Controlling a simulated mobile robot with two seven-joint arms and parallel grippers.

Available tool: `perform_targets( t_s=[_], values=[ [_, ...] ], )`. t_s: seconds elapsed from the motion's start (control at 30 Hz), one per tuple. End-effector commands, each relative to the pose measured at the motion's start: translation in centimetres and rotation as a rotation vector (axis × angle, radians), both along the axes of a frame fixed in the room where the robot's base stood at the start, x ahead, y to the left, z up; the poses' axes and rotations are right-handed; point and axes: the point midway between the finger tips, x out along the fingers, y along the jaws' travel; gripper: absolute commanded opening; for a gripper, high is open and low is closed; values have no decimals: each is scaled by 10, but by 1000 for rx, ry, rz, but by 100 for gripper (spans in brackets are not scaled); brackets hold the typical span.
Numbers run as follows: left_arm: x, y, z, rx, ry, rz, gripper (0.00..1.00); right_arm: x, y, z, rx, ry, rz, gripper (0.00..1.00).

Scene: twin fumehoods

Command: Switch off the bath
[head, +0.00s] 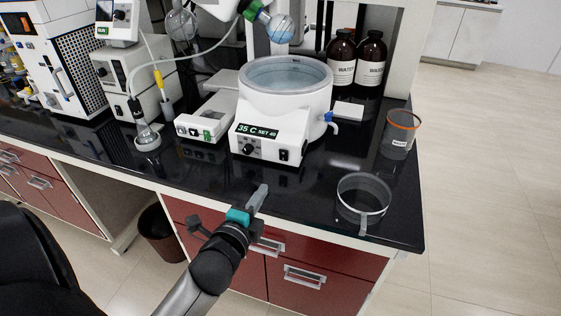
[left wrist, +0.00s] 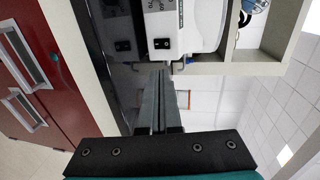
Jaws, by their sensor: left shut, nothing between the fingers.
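The bath (head: 284,95) is a round white vessel of water on the black bench. Its front panel has a green display (head: 257,131) reading 35 C SET 40, a dark knob (head: 248,149) and a black rocker switch (head: 284,155). In the left wrist view the bath's switch (left wrist: 162,43) shows just beyond the fingertips. My left gripper (head: 262,188) is shut and empty, in front of the bath near the bench's front edge, apart from the panel. In the left wrist view the left gripper's fingers (left wrist: 161,72) point toward the panel. My right gripper is not in view.
A glass dish (head: 363,196) stands at the front right of the bench, with an orange-rimmed beaker (head: 400,133) behind it. A white device (head: 206,122) and a small flask (head: 146,136) stand left of the bath. Two brown bottles (head: 370,60) stand behind.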

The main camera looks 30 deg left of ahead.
Motion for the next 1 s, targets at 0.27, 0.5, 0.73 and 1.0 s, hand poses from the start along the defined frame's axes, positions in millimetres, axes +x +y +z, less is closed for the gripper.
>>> perform_targets(
  t_s=[0.27, 0.5, 0.73, 1.0],
  values=[
    [1, 0, -1, -2, 0, -1, 0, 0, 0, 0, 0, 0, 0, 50],
    [23, 5, -5, -3, -3, -1, 0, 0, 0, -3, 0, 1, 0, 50],
    [58, 13, -13, -4, -1, 0, 0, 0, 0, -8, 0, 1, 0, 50],
    [99, 24, -21, -3, -1, 1, 0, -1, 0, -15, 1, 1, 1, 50]
  ],
)
